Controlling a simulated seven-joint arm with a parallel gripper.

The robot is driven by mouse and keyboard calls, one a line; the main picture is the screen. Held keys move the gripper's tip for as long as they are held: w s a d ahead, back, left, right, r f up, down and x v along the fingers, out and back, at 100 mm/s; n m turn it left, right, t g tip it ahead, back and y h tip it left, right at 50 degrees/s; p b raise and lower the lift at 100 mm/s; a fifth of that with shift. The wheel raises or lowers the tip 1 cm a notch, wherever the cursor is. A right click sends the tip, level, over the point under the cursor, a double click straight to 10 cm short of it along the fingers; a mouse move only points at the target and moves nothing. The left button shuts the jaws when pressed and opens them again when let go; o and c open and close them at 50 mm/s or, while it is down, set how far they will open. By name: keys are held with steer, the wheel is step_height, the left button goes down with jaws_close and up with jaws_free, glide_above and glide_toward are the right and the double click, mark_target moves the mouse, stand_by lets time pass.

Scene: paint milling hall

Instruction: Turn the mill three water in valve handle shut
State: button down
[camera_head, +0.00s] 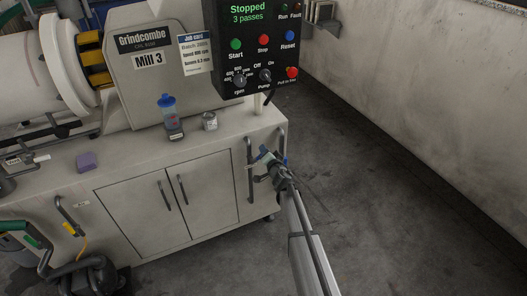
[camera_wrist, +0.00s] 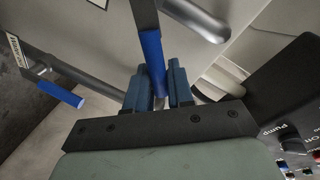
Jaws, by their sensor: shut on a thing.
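My gripper (camera_head: 270,161) is at the right end of the Mill 3 cabinet, beside its pipes. In the wrist view my gripper (camera_wrist: 159,75) has its two blue-grey fingers on either side of a blue-sleeved valve lever (camera_wrist: 152,55), shut on it. The lever's grey metal arm runs up out of the picture. A second lever with a blue sleeve (camera_wrist: 62,93) is apart from the fingers, to the left. A white label (camera_wrist: 17,50) lies near that second lever; its text is too small to read surely. I cannot tell from the labels which lever is water in.
Grey pipes (camera_wrist: 195,18) run close to the fingers. The black control box (camera_head: 257,45) reads Stopped and hangs above. A blue-capped bottle (camera_head: 172,118), a small tin (camera_head: 209,121) and a purple block (camera_head: 86,161) stand on the cabinet top (camera_head: 135,150). The floor to the right is clear.

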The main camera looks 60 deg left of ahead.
steer(key=shift+w+f+m+g, duration=0.3)
steer(key=shift+f+m, duration=0.45)
steer(key=shift+m, duration=0.3)
steer(key=shift+w+f+m+g, duration=0.2)
steer(key=shift+f+m+g, duration=0.15)
steer(key=shift+f+m, duration=0.55)
steer(key=shift+w+f+m+g, duration=0.3)
steer(key=shift+f+m, duration=0.3)
steer(key=shift+m, duration=0.55)
steer(key=c, duration=1.1)
jaws_free()
steer(key=shift+c, duration=0.2)
steer(key=shift+d, duration=0.1)
steer(key=d+r, duration=0.2)
steer(key=d, duration=1.1)
steer(key=shift+d+r, duration=0.2)
steer(key=shift+r, duration=0.1)
